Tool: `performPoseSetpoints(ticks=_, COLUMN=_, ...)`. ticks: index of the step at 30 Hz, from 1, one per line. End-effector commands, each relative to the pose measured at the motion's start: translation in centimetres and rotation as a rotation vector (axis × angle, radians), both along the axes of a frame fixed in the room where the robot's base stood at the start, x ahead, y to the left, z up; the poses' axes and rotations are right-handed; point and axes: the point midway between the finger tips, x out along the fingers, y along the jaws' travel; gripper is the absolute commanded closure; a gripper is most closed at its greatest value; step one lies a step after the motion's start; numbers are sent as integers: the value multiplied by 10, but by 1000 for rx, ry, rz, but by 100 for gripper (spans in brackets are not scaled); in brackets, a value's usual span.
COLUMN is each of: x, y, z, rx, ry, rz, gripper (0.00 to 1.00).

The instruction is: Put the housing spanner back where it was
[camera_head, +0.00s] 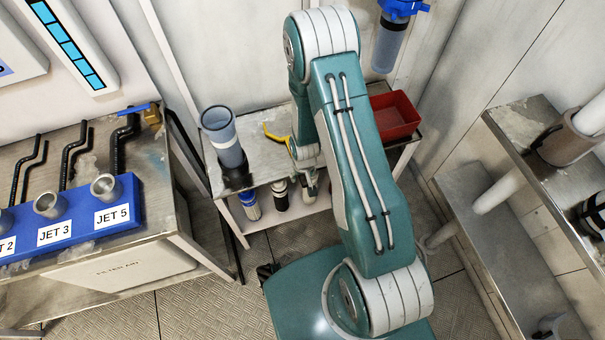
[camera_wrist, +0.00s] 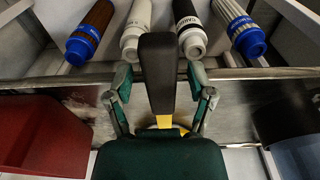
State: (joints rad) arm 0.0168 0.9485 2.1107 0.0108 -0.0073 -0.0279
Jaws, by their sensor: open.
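The housing spanner shows as a yellow curved part (camera_head: 275,132) at the bench top in the head view, partly hidden by my arm. In the wrist view its black handle (camera_wrist: 157,75) points away from the yellow part (camera_wrist: 163,122) and overlaps the bench's front edge. My gripper (camera_wrist: 165,86) is open, with one finger on each side of the handle and gaps visible between. In the head view my gripper (camera_head: 306,162) is at the bench's front edge, right of the yellow part. Whether the spanner rests flat on the bench is hidden.
A clear bluish housing bowl (camera_head: 222,140) stands at the bench's left end. A red bin (camera_head: 394,116) is at its right. A blue-capped housing (camera_head: 390,45) hangs on the wall behind.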

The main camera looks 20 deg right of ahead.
Motion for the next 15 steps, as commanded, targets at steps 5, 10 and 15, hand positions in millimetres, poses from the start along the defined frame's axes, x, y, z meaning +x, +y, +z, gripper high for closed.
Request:
performPoseSetpoints(ticks=5, x=0, y=0, z=10, rx=0, ry=-2, rz=0, gripper=30)
performPoseSetpoints(ticks=10, x=-2, y=0, z=37, rx=0, ry=-3, rz=1, gripper=30)
performPoseSetpoints(ticks=15, x=-4, y=0, z=66, rx=0, ry=-5, rz=1, gripper=30)
